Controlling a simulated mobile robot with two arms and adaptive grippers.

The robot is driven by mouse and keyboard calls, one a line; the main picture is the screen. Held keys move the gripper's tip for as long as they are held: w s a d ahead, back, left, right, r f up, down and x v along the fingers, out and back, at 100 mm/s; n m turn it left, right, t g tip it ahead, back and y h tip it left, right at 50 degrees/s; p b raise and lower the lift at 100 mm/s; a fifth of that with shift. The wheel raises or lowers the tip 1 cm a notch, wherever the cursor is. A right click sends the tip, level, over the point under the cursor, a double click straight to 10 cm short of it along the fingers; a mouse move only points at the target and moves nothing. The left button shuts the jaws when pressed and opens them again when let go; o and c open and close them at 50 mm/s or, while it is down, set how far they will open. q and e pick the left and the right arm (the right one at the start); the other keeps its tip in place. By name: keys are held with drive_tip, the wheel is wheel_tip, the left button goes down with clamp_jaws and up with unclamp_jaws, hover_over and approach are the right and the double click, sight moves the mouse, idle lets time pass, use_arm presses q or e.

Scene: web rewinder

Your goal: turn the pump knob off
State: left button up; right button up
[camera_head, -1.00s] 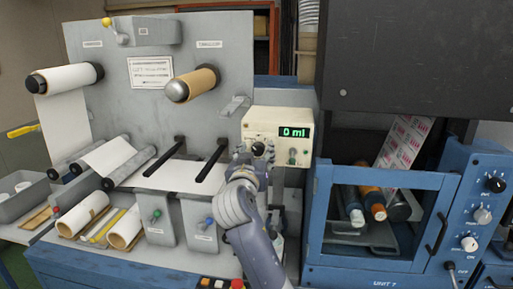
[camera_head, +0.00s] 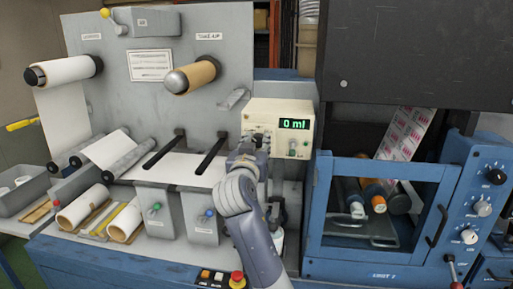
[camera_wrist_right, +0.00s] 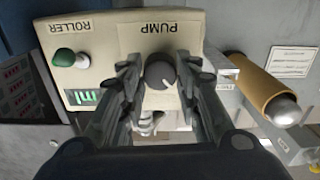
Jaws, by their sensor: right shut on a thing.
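The pump box (camera_head: 298,108) is a cream control unit with a green display (camera_head: 295,124) reading "0 ml". The pump knob (camera_wrist_right: 160,75) is dark and round with a pale pointer line, under a PUMP label (camera_wrist_right: 162,37) in the right wrist view. My right gripper (camera_wrist_right: 160,66) has its ridged fingers on both sides of the knob and is shut on it. In the head view the right gripper (camera_head: 257,141) is at the box's left front and hides the knob. My left gripper is not in view.
A green-capped roller switch (camera_wrist_right: 64,57) sits beside the knob on the same box. The blue printing unit (camera_head: 380,255) stands close on the right. Black bars (camera_head: 210,150) project on the left, below the cardboard take-up roll (camera_head: 195,75).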

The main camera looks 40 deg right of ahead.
drive_tip(key=m+b, duration=0.2)
drive_tip(key=b, duration=0.1)
drive_tip(key=m+b, duration=0.1)
drive_tip(key=shift+f+m, duration=0.25)
drive_tip(key=shift+m, duration=0.15)
drive_tip(key=shift+r+m+b, duration=0.1)
drive_tip(key=shift+m+b, duration=1)
drive_tip(key=shift+b, duration=0.05)
drive_tip(key=shift+r+m+b, duration=0.1)
drive_tip(key=shift+m+b, duration=0.6)
drive_tip(key=shift+m, duration=0.3)
drive_tip(key=shift+r, duration=0.1)
drive_tip(key=o, duration=1.1)
drive_tip(key=shift+c, duration=0.2)
